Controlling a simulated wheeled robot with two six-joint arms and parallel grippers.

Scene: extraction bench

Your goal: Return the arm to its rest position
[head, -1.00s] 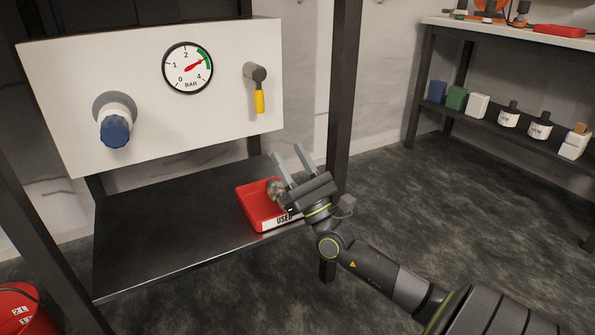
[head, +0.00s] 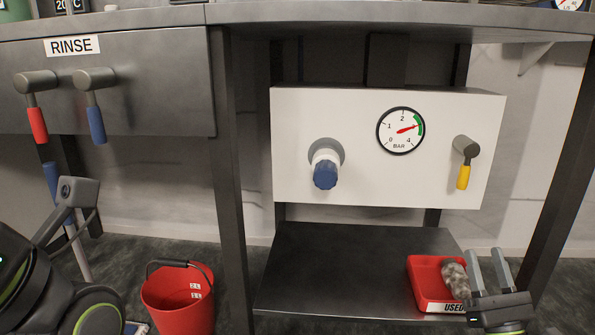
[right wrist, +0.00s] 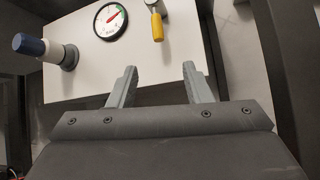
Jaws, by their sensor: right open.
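My right gripper (head: 489,256) is at the lower right of the head view, pointing up, with its two grey fingers apart and nothing between them. In the right wrist view the same fingers (right wrist: 157,72) are spread in front of the white panel. The gripper is at the right side of the red tray labelled USED (head: 424,294) and covers part of it. A grey-brown wad (head: 455,278) lies in the tray, left of the fingers. Dark parts of my left arm show at the lower left; no left fingers can be made out.
The white panel (head: 290,150) carries a blue knob (head: 325,175), a pressure gauge (head: 401,131) and a yellow-handled lever (head: 463,176). The dark lower shelf (head: 340,265) is bare left of the tray. A red bucket (head: 180,305) stands on the floor. Bench legs stand either side.

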